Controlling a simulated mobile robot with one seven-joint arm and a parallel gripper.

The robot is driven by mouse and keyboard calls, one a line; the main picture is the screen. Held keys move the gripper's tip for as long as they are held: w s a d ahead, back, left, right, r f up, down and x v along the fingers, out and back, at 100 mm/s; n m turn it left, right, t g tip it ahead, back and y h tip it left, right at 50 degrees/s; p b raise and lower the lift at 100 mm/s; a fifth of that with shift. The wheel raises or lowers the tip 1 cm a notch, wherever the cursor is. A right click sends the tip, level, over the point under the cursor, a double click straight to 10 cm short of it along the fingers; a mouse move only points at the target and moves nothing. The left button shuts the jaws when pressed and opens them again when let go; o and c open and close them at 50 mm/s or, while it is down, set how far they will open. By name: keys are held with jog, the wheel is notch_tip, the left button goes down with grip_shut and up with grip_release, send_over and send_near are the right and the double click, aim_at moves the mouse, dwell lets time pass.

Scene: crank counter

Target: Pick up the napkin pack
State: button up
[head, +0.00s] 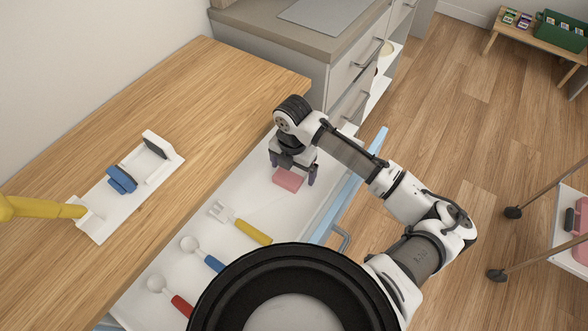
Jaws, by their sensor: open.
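A pink block-shaped pack (288,180), which looks like the napkin pack, lies on the white bottom of an open drawer (262,205). My gripper (291,175) points down over the pack, with its dark fingers apart on either side of it. The left finger partly shows beside the pack's left end and the right finger stands near its right end. I cannot tell whether the fingers touch the pack or how low they reach.
A yellow-handled fork (243,226), a blue-handled spoon (205,255) and a red-handled spoon (172,296) lie in the same drawer. The blue drawer front (350,184) borders it on the right. The wooden counter (175,90) overhangs on the left, bearing a white crank fixture (98,215).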

jog(key=c, duration=1.1)
jog(key=shift+r, duration=0.15)
